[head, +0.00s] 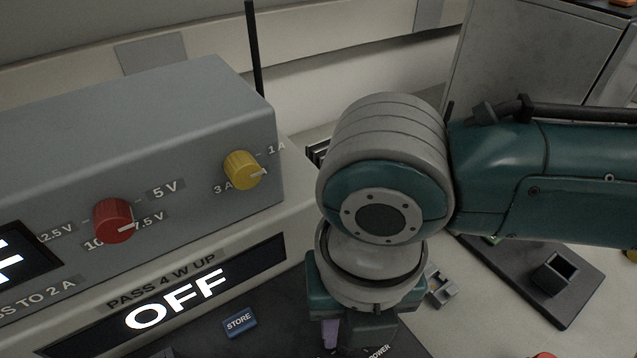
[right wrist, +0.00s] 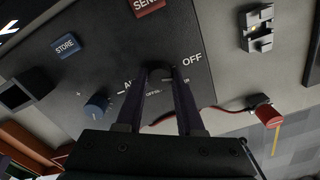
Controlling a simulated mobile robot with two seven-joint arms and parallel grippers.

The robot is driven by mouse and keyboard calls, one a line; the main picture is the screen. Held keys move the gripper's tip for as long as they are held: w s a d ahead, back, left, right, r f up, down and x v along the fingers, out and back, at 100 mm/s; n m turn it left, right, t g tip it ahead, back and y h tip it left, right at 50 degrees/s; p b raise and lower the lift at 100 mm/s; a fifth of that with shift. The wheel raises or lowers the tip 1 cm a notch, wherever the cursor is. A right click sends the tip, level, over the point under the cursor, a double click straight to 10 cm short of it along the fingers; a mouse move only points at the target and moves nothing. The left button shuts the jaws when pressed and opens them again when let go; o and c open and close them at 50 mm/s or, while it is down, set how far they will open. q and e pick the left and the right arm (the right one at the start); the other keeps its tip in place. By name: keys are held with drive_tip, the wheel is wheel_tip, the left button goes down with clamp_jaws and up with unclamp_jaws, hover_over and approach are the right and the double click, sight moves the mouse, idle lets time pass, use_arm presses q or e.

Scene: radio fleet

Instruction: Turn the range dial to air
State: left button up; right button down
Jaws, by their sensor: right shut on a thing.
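My right gripper (right wrist: 163,82) is shut on a dark dial (right wrist: 160,73) on the black panel in the right wrist view. The fingers cover most of the dial, and its pointer is hidden. Small white labels (right wrist: 126,86) stand beside the fingers, partly covered; I cannot read a full range name. A blue knob (right wrist: 97,107) sits left of the fingers, apart from them. In the head view my right gripper (head: 345,338) reaches down to the panel and its fingertips are mostly hidden or cut off. My left gripper is not in view.
A grey unit (head: 190,110) carries a red knob (head: 114,220) and a yellow knob (head: 242,170). A display (head: 180,300) reads OFF. A blue STORE button (head: 240,322) is near my gripper. A dark holder (head: 555,272) stands at the right. A red cable (right wrist: 215,107) crosses below the panel.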

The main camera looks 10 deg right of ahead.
drive_tip(key=m+p, duration=0.2)
drive_tip(key=m, duration=0.2)
drive_tip(key=shift+r+p, duration=0.2)
drive_tip(key=shift+p, duration=0.15)
drive_tip(key=m+p, duration=0.2)
drive_tip(key=m, duration=0.2)
drive_tip(key=shift+p, duration=0.3)
drive_tip(key=m+p, duration=0.2)
drive_tip(key=m, duration=0.3)
drive_tip(key=m+p, duration=0.1)
drive_tip(key=m, duration=0.2)
drive_tip(key=shift+m, duration=0.3)
drive_tip(key=m+p, duration=0.1)
drive_tip(key=m, duration=0.3)
drive_tip(key=shift+f+m+p, duration=0.1)
drive_tip(key=shift+m+p, duration=0.2)
drive_tip(key=m, duration=0.3)
drive_tip(key=shift+m+p, duration=0.3)
drive_tip(key=shift+p, duration=0.1)
drive_tip(key=m, duration=0.4)
drive_tip(key=shift+p, duration=0.35)
drive_tip(key=shift+m, duration=1.8)
